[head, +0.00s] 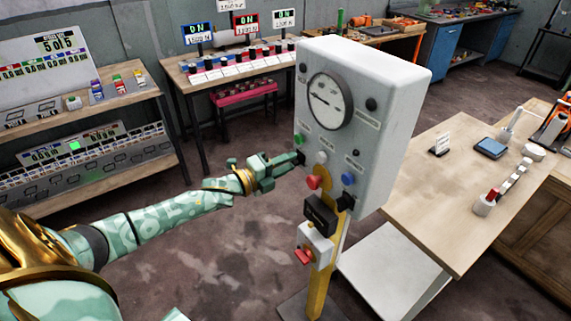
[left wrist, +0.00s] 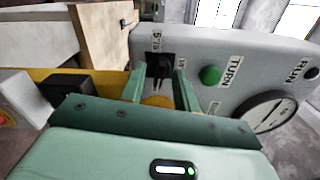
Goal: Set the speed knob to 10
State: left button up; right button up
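A tall grey control box (head: 395,105) stands on a yellow post, with a round dial gauge (head: 330,100) on its front. A black knob (left wrist: 160,66) sits at the edge of the panel in the left wrist view, with small number labels around it. I cannot read its setting surely. My left gripper (head: 291,162) reaches the lower left of the box front. In the left wrist view its two fingers (left wrist: 160,86) are apart, one on each side of the knob. Whether they touch it is unclear. My right gripper is out of view.
A green button (left wrist: 210,75) marked TURN is beside the knob. Red (head: 314,182) and blue (head: 348,179) buttons are lower on the box. A red-knobbed switch box (head: 315,244) is on the post. A wooden table (head: 440,190) stands right; shelves (head: 75,120) stand left.

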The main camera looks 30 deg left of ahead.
pick_arm(q)
grip_shut()
jog(key=shift+n, duration=0.3)
jog(key=shift+s+d+f+n+p, duration=0.1)
jog(key=shift+n+p, duration=1.85)
jog(key=shift+n, duration=2.8)
jog(key=shift+d+f+n+p, duration=0.1)
jog(key=shift+n+p, duration=1.8)
jog(key=shift+n, duration=3.15)
grip_release()
jog(key=shift+a, duration=0.1)
